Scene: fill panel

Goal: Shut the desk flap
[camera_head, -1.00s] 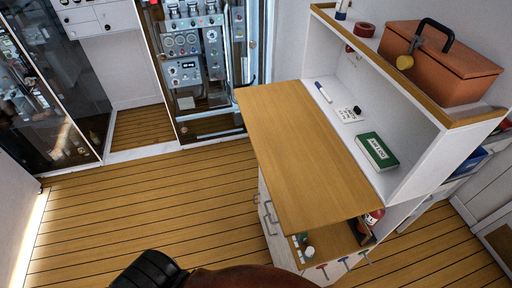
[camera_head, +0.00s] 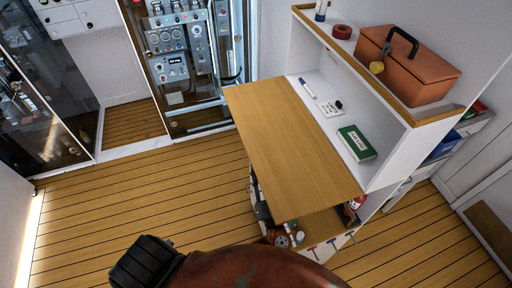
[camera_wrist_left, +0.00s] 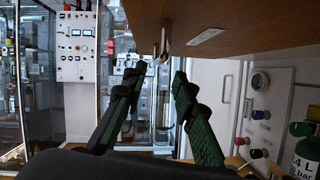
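The desk flap (camera_head: 290,140) is a flat wooden board, lowered and about level in front of the white desk cabinet. Its brown underside (camera_wrist_left: 240,22) fills the top of the left wrist view, with a small metal fitting (camera_wrist_left: 163,45) hanging from it. My left gripper (camera_wrist_left: 160,72) has two green-black fingers, spread apart with nothing between them, below the underside. Contact with the flap is not clear. My right gripper is not in view.
Inside the desk lie a green book (camera_head: 356,143), a white card (camera_head: 332,107) and a pen. An orange toolbox (camera_head: 408,68) and red tape roll (camera_head: 342,32) sit on top. A gas bottle (camera_wrist_left: 303,150) stands at right in the wrist view. The floor left of the desk is clear.

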